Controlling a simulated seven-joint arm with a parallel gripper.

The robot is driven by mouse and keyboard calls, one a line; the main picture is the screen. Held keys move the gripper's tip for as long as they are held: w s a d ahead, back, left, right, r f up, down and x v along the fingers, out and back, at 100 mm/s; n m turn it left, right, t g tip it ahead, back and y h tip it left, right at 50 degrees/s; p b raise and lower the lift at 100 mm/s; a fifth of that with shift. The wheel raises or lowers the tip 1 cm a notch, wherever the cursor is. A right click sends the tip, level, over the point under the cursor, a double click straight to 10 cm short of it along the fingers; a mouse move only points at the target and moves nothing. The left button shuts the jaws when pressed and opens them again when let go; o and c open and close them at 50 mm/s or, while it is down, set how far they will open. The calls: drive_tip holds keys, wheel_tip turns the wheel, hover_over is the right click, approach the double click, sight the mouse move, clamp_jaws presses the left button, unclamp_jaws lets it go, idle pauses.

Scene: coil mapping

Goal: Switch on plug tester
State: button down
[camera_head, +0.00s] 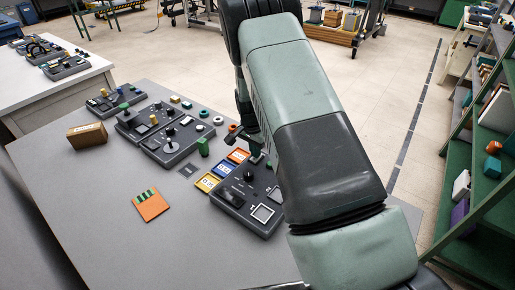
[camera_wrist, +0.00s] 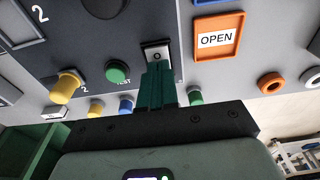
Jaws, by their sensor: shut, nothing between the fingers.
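The plug tester (camera_head: 232,196) is a dark panel on the grey table in the head view, partly hidden by my arm. In the wrist view its panel (camera_wrist: 85,50) fills the upper left. A small black-framed rocker switch (camera_wrist: 157,50) with a light face marked "0" shows there, beside a green button (camera_wrist: 117,71) labelled TEST. My gripper (camera_wrist: 157,68) is shut and empty, its green fingers together over the lower part of the switch. I cannot tell whether they touch it. In the head view the fingertips are hidden.
An orange-framed OPEN card (camera_wrist: 218,38) lies beside the panel. Yellow (camera_wrist: 66,87), blue and green pegs stand near the fingers. Other dark panels (camera_head: 165,135) stand further back left. A cardboard box (camera_head: 87,135) and an orange board (camera_head: 151,205) lie left; the table's front left is clear.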

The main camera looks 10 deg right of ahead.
sight(253, 159)
drive_tip(key=shift+a+r, duration=0.1)
drive_tip(key=shift+r, duration=0.1)
wheel_tip(253, 159, up, 14)
drive_tip(key=s+a, duration=0.1)
drive_tip(key=shift+s+a+f, duration=0.2)
drive_tip(key=shift+s+a, duration=0.05)
drive_tip(key=shift+s, duration=0.1)
idle(0.3)
drive_tip(key=shift+w+d, duration=0.45)
drive_tip(key=shift+w, duration=0.1)
drive_tip(key=f, duration=0.4)
drive_tip(key=w+d+f, duration=0.1)
drive_tip(key=f, duration=0.8)
drive_tip(key=shift+w+d+f, duration=0.3)
drive_tip(key=shift+f, duration=0.1)
